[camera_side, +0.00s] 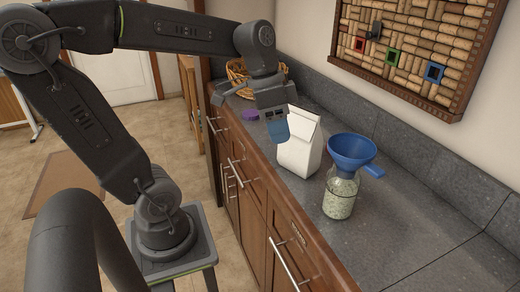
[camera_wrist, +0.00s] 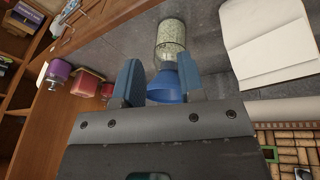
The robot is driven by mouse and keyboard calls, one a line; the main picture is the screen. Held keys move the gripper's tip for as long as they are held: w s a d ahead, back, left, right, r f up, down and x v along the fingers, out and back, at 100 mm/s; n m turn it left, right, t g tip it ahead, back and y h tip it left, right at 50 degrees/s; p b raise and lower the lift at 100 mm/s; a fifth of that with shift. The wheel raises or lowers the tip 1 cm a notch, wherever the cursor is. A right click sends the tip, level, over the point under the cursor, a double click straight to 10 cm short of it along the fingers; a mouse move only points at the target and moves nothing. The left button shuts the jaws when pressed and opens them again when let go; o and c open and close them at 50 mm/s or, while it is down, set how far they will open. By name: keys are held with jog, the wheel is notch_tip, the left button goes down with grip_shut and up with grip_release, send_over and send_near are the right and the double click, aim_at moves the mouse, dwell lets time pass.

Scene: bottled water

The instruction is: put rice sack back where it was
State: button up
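The rice sack (camera_side: 300,143), a white paper bag, stands upright on the grey counter near its front edge. It also shows at the upper right of the wrist view (camera_wrist: 272,45). My gripper (camera_side: 276,128) is just left of the sack in the side view, at about the height of its upper part. In the wrist view my gripper (camera_wrist: 159,60) has its two blue fingers apart with nothing held between them. The sack lies outside the fingers, to their right. Whether a finger touches the sack cannot be told.
A glass jar (camera_side: 340,196) with pale grains stands right of the sack, a blue funnel (camera_side: 352,150) on its mouth. Behind my gripper are a purple item (camera_side: 250,115) and a wicker basket (camera_side: 238,72). A cork board (camera_side: 415,45) hangs above. The counter's near right is clear.

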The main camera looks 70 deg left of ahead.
jog(key=s+d+f+n+t+y, duration=0.2)
jog(key=s+d+n+t, duration=0.1)
jog(key=s+n, duration=0.1)
jog(key=shift+s+d, duration=0.4)
jog(key=shift+s, duration=0.35)
